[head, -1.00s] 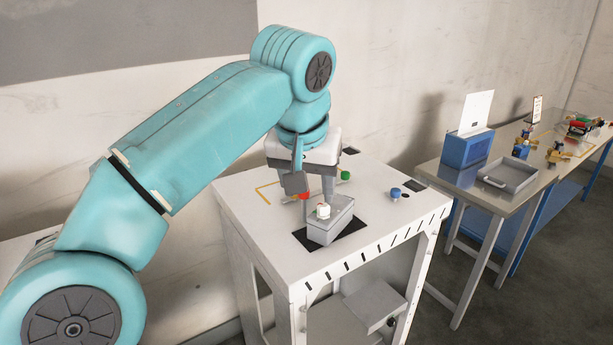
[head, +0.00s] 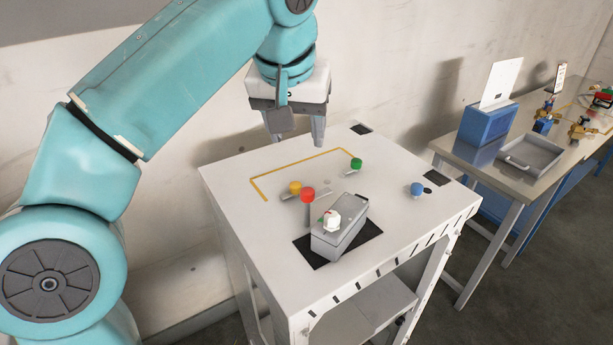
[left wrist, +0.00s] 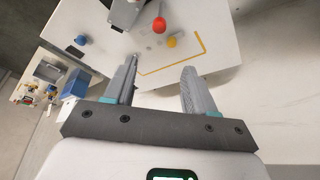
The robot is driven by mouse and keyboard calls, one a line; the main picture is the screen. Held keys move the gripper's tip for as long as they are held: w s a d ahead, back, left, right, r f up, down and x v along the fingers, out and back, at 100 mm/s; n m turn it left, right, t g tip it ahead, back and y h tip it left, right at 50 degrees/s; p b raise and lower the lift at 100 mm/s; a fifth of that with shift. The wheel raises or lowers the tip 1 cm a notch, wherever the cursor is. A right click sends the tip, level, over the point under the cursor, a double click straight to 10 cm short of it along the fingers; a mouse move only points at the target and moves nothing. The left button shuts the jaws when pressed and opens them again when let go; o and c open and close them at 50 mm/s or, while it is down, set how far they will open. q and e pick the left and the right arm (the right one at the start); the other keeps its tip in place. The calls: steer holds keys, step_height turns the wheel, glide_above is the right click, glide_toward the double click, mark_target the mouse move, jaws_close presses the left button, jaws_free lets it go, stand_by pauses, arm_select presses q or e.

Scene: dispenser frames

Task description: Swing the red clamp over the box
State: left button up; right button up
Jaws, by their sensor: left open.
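The red clamp shows as a red knob (head: 308,195) on an upright stem, beside the back left of the grey box (head: 340,238). The knob is not over the box top. A white round piece (head: 332,220) sits on the box. My left gripper (head: 299,140) is open and empty, raised above and behind the red knob, apart from it. In the left wrist view the red knob (left wrist: 159,25) lies beyond the gap between the open fingers (left wrist: 158,78); the box (left wrist: 125,13) is cut off at the top edge. My right gripper is not in view.
Yellow (head: 295,187), green (head: 357,163) and blue (head: 417,188) knobs stand around the box on the white table (head: 240,215). A yellow line marks the table's back. To the right, a second table holds a blue bin (head: 487,123) and a grey tray (head: 530,157).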

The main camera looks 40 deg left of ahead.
arm_select(q)
steer(key=d+f, duration=0.1)
steer(key=f, duration=0.1)
glide_toward(307, 190)
steer(key=x, duration=0.5)
steer(key=shift+w+d+f, duration=0.2)
steer(key=shift+d+f, duration=0.1)
steer(key=shift+d, duration=0.1)
steer(key=shift+w+a+f, duration=0.15)
steer(key=shift+a+f, duration=0.8)
steer(key=shift+f, duration=0.3)
steer(key=shift+w+d+f, duration=0.15)
steer(key=shift+w+f, duration=0.05)
steer(key=shift+w, duration=0.1)
steer(key=shift+w+d, duration=0.2)
steer(key=shift+d, duration=0.25)
steer(key=shift+s+r, duration=0.1)
steer(key=shift+s, duration=0.15)
steer(key=shift+c, duration=0.9)
steer(key=shift+s+a, duration=0.15)
steer(key=shift+a, duration=0.25)
steer(key=c, duration=0.5)
jaws_close()
steer(key=shift+d, duration=0.2)
steer(key=shift+a, duration=0.1)
